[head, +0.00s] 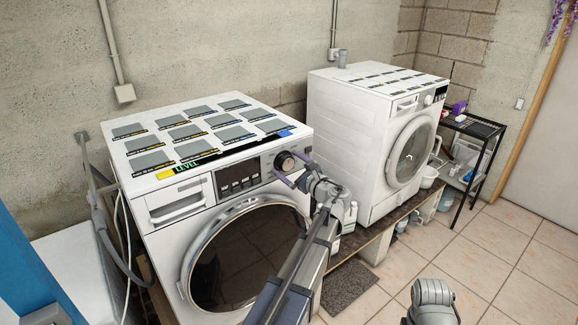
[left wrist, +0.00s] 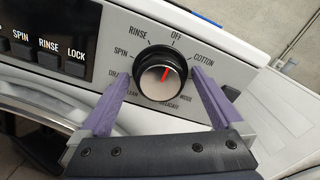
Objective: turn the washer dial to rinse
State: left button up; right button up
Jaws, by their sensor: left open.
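The washer dial (head: 284,161) is a round knob with a black rim and silver face at the right of the near washer's (head: 163,209) control panel. In the left wrist view the dial (left wrist: 160,78) has a red pointer aimed up and slightly right, roughly toward OFF. RINSE (left wrist: 138,33) is printed at its upper left, SPIN to the left, COTTON to the right. My left gripper (left wrist: 161,80) is open, its purple fingers on either side of the dial; whether they touch it I cannot tell. It also shows at the dial in the head view (head: 288,170).
A RINSE button (left wrist: 47,57) sits left of the dial beside SPIN and LOCK. A second white washer (head: 345,140) stands to the right on a wooden plinth. A black shelf (head: 487,150) is farther right. The tiled floor in front is mostly clear.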

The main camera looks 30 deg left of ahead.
pick_arm(q)
jog(key=c, duration=1.3)
jog(key=shift+c, duration=0.2)
jog(key=shift+n, duration=0.3)
jog(key=n, duration=0.3)
jog(key=shift+n, duration=2)
jog(key=shift+f, duration=0.1)
jog(key=o, duration=1.3)
